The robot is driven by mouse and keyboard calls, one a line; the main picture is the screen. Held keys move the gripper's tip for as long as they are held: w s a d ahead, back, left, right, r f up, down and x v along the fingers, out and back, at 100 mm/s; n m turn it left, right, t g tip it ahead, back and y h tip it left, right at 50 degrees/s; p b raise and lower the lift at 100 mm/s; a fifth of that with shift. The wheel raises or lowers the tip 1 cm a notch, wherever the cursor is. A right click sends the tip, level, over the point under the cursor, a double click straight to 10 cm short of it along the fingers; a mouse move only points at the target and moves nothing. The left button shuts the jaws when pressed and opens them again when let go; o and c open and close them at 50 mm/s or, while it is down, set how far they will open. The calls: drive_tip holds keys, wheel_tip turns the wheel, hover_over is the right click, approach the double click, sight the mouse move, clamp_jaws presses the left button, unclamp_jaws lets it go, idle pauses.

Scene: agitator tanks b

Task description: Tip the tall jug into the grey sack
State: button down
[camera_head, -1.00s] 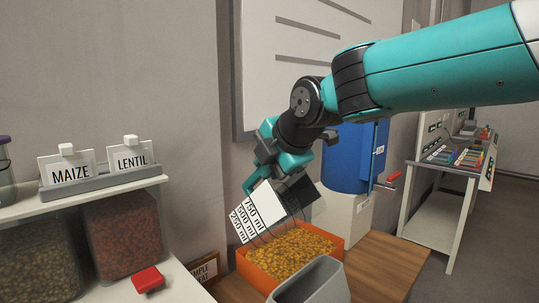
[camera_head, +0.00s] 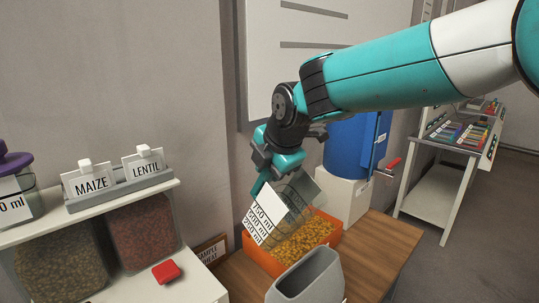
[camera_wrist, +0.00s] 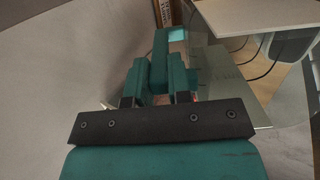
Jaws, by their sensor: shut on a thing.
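A clear jug with white 750, 500 and 250 ml panels (camera_head: 266,214) hangs tilted over an orange bin of yellow grain (camera_head: 262,262). My gripper (camera_head: 264,180) is shut on the jug at its upper left side. In the wrist view the gripper fingers (camera_wrist: 160,80) are together, with the clear jug wall (camera_wrist: 265,75) to their right. Whether the jug holds anything is unclear. The grey sack (camera_head: 308,278), an open-topped slanted container, stands at the front, just in front of the bin and apart from the jug.
A blue drum (camera_head: 350,150) on a white block with a red-handled tap stands behind the bin. A shelf with MAIZE and LENTIL signs (camera_head: 120,182), grain boxes and a red block (camera_head: 166,271) is on the left. The wooden table (camera_head: 385,248) is bare at right.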

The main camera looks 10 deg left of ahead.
drive_tip(key=shift+w+a+r+g+h+p, duration=0.15)
drive_tip(key=shift+g+h+p, duration=0.3)
drive_tip(key=shift+p, duration=1.65)
drive_tip(key=shift+f+h+p, duration=0.25)
drive_tip(key=shift+f+p, duration=0.05)
drive_tip(key=shift+p, duration=0.05)
drive_tip(key=shift+a+p, duration=0.1)
drive_tip(key=shift+p, duration=0.8)
wheel_tip(320, 180, down, 3)
drive_tip(key=g+h+p, duration=0.2)
drive_tip(key=p, duration=0.6)
drive_tip(key=shift+r+h, duration=0.15)
drive_tip(key=shift+h, duration=0.25)
drive_tip(key=shift+f+g+h+p, duration=0.35)
drive_tip(key=shift+f+p, duration=0.1)
drive_tip(key=shift+p, duration=0.3)
drive_tip(key=shift+d+f, duration=0.15)
drive_tip(key=shift+d, duration=0.05)
